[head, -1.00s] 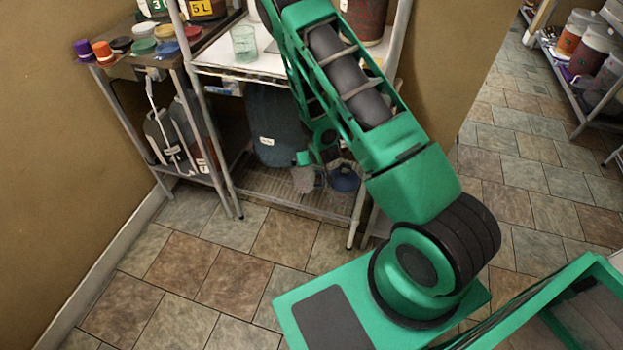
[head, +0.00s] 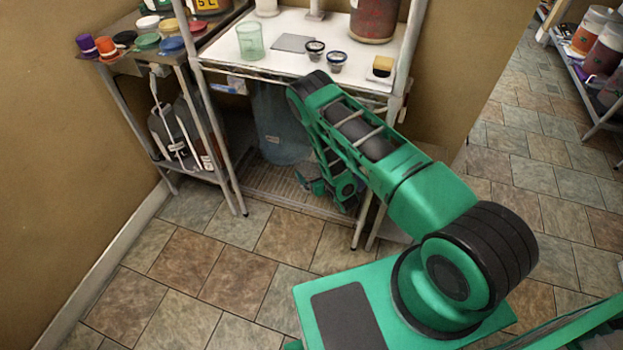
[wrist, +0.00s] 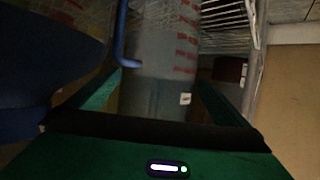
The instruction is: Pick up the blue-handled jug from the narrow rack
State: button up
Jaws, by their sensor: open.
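In the wrist view a translucent jug (wrist: 165,85) with red markings and a small white label lies ahead between the fingers of my open gripper (wrist: 158,95). A bent blue handle (wrist: 122,45) runs down its near left side. I cannot tell whether the fingers touch the jug. In the head view my gripper (head: 312,186) is low at the bottom shelf (head: 270,183) of the white-topped rack, partly hidden by my arm. The jug cannot be made out there.
A large dark blue round thing (wrist: 45,65) fills the left of the wrist view, close to the left finger. A big bluish container (head: 280,125) stands on the bottom shelf. The rack's top (head: 270,62) holds a green beaker (head: 250,42) and small jars. Rack posts flank the opening.

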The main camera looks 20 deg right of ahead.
aim_at(304, 161)
jog(key=shift+x, duration=4.1)
jog(key=shift+s+a+f, duration=0.1)
jog(key=shift+a, duration=0.1)
jog(key=c, duration=1.2)
